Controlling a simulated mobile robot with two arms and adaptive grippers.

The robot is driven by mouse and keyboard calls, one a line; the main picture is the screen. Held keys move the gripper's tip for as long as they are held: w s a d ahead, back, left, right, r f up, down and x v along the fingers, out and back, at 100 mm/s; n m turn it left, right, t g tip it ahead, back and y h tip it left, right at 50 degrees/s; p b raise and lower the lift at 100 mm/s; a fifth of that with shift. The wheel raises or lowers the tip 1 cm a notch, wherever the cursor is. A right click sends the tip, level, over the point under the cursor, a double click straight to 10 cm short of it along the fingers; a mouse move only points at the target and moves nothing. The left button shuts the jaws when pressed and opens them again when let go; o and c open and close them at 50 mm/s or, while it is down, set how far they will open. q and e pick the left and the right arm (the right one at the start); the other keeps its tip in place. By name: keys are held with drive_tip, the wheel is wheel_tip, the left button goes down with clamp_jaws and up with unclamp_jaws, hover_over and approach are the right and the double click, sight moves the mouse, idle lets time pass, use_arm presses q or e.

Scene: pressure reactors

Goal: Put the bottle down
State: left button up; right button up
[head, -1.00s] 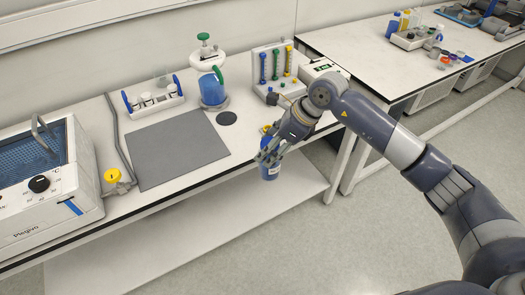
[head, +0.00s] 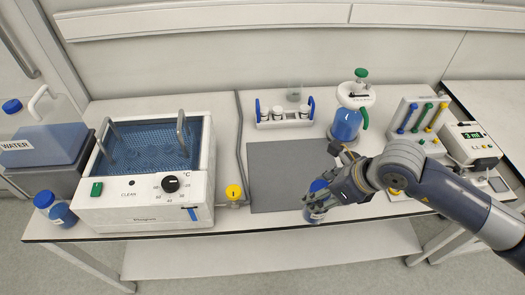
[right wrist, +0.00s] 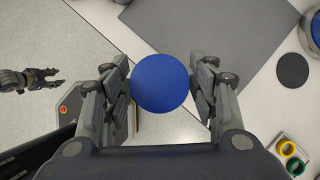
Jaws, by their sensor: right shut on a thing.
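The bottle (head: 314,216) has a blue cap and a white label. My right gripper (head: 322,198) is shut on it and hides part of its side. In the head view the bottle is near the table's front edge, by the front right part of the grey mat (head: 278,168). The right wrist view shows its round blue cap (right wrist: 160,83) between both fingers, with the mat's corner beyond. I cannot tell its height above the table. My left gripper (right wrist: 47,79) shows small at the left of the right wrist view, its fingers apart and empty.
An ultrasonic bath (head: 145,205) and a yellow knob (head: 234,192) are to the left. A vial rack (head: 284,114), a reactor vessel (head: 347,122), a tube rack (head: 415,125) and a display unit (head: 470,146) stand behind and right. Another blue-capped bottle (head: 56,209) is far left. The mat is empty.

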drive_tip(key=shift+w+a+r, duration=0.1)
drive_tip(key=shift+a+r, duration=0.15)
use_arm(q)
wheel_tip(320, 180, up, 7)
drive_tip(key=s+d+p, duration=0.1)
drive_tip(key=p, duration=0.6)
drive_tip(key=shift+s+d, duration=0.15)
drive_tip(key=shift+d, duration=0.2)
use_arm(e)
drive_tip(key=w+d+f, duration=0.1)
drive_tip(key=w+f, duration=0.1)
drive_tip(key=w, duration=0.5)
drive_tip(key=w+d+f, duration=0.1)
drive_tip(key=w+f, duration=0.2)
drive_tip(key=w, duration=0.5)
drive_tip(key=shift+w, duration=0.15)
drive_tip(key=shift+f, duration=0.2)
drive_tip(key=o, duration=1.8)
drive_tip(key=shift+c, duration=0.2)
